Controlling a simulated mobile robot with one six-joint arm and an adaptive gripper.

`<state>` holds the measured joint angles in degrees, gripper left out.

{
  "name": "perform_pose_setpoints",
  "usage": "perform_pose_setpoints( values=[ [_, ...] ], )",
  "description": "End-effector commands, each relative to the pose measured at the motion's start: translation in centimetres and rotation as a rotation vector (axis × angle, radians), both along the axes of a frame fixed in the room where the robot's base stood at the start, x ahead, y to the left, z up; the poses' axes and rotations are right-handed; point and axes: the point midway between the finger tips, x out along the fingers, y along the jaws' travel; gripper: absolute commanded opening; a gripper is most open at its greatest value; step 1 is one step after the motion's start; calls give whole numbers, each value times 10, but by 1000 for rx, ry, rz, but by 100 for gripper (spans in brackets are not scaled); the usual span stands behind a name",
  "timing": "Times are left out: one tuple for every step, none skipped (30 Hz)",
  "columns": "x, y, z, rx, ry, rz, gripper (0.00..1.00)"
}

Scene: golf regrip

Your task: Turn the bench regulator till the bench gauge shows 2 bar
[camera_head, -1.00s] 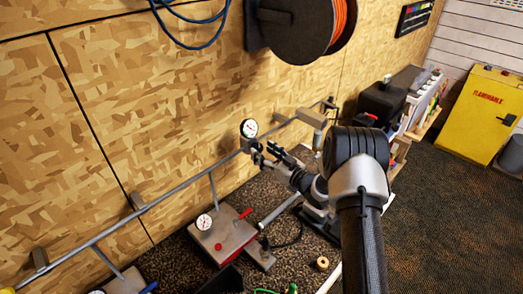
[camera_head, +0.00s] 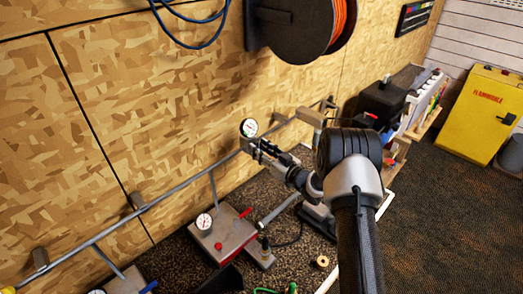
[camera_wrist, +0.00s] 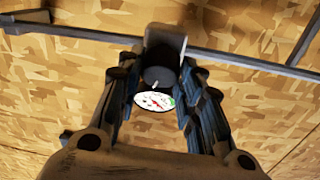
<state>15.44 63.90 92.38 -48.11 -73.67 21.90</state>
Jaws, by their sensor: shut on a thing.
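The bench gauge (camera_head: 249,128) is a round white dial on the pipe along the wall. In the wrist view the gauge (camera_wrist: 155,101) shows red marks and a green patch, but I cannot read its value. The regulator's grey body (camera_wrist: 166,42) sits on the pipe, with a dark round knob (camera_wrist: 160,77) bearing a pale mark. My gripper (camera_head: 257,147) is at the regulator, just below the gauge. In the wrist view my gripper (camera_wrist: 164,72) has one finger on each side of the knob and is shut on it.
The pipe (camera_head: 180,188) runs along the wooden wall. Below stands a box with a second white gauge (camera_head: 204,221) and a red lever (camera_head: 246,212). A hose reel (camera_head: 295,28) hangs above. A yellow cabinet (camera_head: 482,110) stands at the right, with open floor before it.

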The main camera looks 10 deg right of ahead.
Motion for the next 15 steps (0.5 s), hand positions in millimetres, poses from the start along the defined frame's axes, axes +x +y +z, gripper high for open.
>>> perform_pose_setpoints(
  values=[
    [0, 0, 0, 0, 0, 0, 18],
    [0, 0, 0, 0, 0, 0, 16],
    [0, 0, 0, 0, 0, 0, 13],
    [0, 0, 0, 0, 0, 0, 11],
    [0, 0, 0, 0, 0, 0, 10],
    [0, 0, 0, 0, 0, 0, 10],
    [0, 0, 0, -1, -1, 1, 10],
    [0, 0, 0, -3, -2, 2, 10],
    [0, 0, 0, -5, -3, 3, 10],
    [0, 0, -1, -8, -6, 5, 10],
    [0, 0, -1, -13, -9, 8, 10],
    [0, -1, -1, -21, -14, 12, 10],
    [0, -1, -2, -27, -19, 15, 10],
    [1, -1, -2, -35, -25, 20, 10],
    [1, -1, -3, -48, -33, 28, 10]
  ],
)
